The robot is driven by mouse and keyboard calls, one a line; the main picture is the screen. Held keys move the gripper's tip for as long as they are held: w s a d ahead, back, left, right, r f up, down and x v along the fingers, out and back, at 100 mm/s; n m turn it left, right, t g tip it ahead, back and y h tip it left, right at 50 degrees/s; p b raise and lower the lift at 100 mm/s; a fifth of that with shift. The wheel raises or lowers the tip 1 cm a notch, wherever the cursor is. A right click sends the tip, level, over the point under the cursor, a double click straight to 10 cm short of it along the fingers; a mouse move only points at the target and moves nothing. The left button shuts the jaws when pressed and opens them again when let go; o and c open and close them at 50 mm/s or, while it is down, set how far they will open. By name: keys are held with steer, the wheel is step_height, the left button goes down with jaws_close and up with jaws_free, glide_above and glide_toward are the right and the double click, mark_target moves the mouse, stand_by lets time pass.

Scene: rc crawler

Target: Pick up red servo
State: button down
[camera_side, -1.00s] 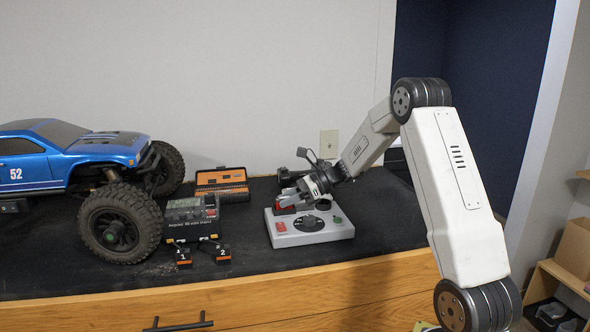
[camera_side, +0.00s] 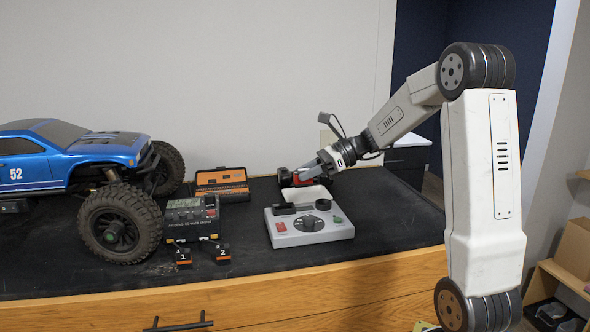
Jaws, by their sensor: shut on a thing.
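My gripper (camera_side: 307,173) is shut on the red servo (camera_side: 299,180) and holds it above the back of the grey tray (camera_side: 340,232). Only part of the servo's red side shows; the fingers hide some of it. The tray sits on the black mat below. On it are a red piece (camera_side: 281,227) at the left, a round dark dial-like part in the middle, a green piece at the right, and dark parts along its back edge.
A blue RC truck (camera_side: 75,160) stands at the left. A black charger box (camera_side: 192,218), two small blocks numbered 1 and 2 (camera_side: 183,258), and an open orange toolbox (camera_side: 222,185) are left of the tray. The mat right of the tray is clear.

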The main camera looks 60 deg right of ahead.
steer(key=s+a+r, duration=0.2)
steer(key=s, duration=0.4)
steer(key=shift+r, duration=0.4)
steer(key=shift+a, duration=0.1)
steer(key=shift+w, duration=0.1)
